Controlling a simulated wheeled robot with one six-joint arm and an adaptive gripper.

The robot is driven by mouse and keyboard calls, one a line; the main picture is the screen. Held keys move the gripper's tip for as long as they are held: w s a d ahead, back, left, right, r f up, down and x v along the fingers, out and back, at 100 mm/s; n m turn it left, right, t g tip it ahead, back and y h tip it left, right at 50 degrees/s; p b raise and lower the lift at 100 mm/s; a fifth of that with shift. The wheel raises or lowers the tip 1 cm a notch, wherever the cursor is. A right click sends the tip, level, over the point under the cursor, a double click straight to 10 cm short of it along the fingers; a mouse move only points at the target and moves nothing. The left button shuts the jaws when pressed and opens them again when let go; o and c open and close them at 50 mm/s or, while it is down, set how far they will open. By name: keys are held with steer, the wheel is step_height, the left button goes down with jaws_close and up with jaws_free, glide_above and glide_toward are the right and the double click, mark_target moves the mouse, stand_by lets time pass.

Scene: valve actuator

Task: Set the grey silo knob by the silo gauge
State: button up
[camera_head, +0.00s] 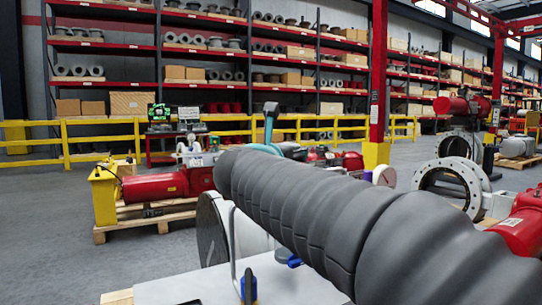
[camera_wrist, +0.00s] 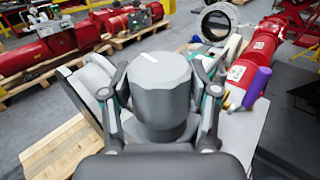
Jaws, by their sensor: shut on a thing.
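The grey knob (camera_wrist: 160,80) is in the middle of the wrist view, a thick many-sided cap with a short white mark near the far left part of its top. My gripper (camera_wrist: 161,92) has one finger on each side of the knob and is shut on it. The base below the knob is partly hidden by my gripper. In the head view my grey ribbed arm crosses the foreground, and I cannot make out the knob or my fingers there. I cannot make out the silo gauge in either view.
A purple-handled tool (camera_wrist: 257,84) lies right of the knob near a red cylinder (camera_wrist: 254,60). A wooden pallet (camera_wrist: 62,143) is at lower left. In the head view, a red actuator (camera_head: 170,184) and yellow railing (camera_head: 98,135) stand before stocked shelves. Open floor is at left.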

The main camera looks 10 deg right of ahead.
steer(key=shift+m+g+h+b, duration=0.4)
steer(key=shift+m+g+h, duration=1.2)
steer(key=shift+h, duration=0.3)
steer(key=shift+r, duration=0.1)
steer(key=o, duration=1.2)
steer(key=shift+a, duration=0.1)
steer(key=v, duration=1.1)
steer(key=shift+s+a, duration=0.2)
steer(key=shift+a, duration=0.15)
